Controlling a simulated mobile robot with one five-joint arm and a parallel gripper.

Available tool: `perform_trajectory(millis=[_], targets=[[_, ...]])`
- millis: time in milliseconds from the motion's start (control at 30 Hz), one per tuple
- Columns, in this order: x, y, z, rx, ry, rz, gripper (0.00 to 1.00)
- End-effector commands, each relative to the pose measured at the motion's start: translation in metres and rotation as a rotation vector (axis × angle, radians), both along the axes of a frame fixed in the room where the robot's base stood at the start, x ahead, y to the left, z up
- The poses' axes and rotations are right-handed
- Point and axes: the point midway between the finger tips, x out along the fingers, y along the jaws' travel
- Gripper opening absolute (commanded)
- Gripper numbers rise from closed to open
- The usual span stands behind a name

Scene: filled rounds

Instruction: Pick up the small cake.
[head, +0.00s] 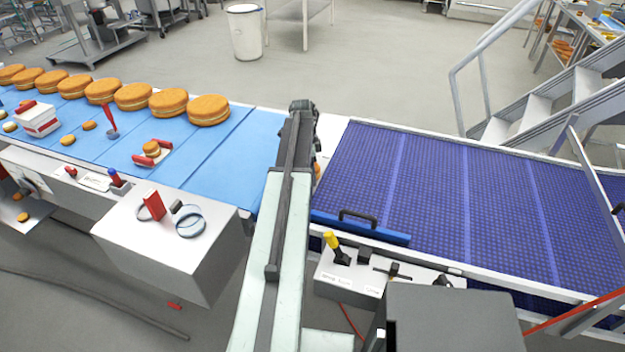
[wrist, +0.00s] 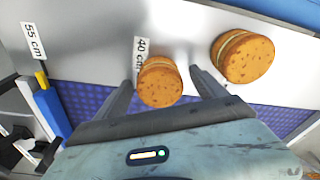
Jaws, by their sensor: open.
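In the wrist view, a small round golden-brown cake (wrist: 160,84) with a pale filling band sits on a light metal strip beside a "40 cm" label. A larger cake of the same kind (wrist: 242,57) sits to its right. My gripper (wrist: 161,75) is open, with one finger on each side of the small cake. In the head view my arm hides most of this spot; only an orange sliver of cake (head: 317,170) shows at the arm's right edge.
A blue belt (head: 225,165) with a row of large cakes (head: 133,97) and several small ones lies left of my arm. A purple mesh belt (head: 430,190) lies empty to the right. A blue bar with a black handle (head: 357,217) and a yellow-knobbed lever (head: 331,241) stand near the front.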

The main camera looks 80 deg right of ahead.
Motion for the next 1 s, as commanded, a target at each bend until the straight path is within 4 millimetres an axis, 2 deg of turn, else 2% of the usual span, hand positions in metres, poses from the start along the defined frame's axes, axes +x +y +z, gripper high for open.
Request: perform_trajectory(millis=[167, 300, 333, 700, 1000], targets=[[0.000, 0.000, 0.001, 0.000, 0.000, 0.000, 0.81], [0.000, 0.000, 0.002, 0.000, 0.000, -0.001, 0.42], [-0.001, 0.000, 0.002, 0.000, 0.000, -0.001, 0.37], [-0.001, 0.000, 0.005, 0.000, 0.000, -0.001, 0.38], [-0.001, 0.000, 0.036, 0.000, 0.000, -0.002, 0.38]])
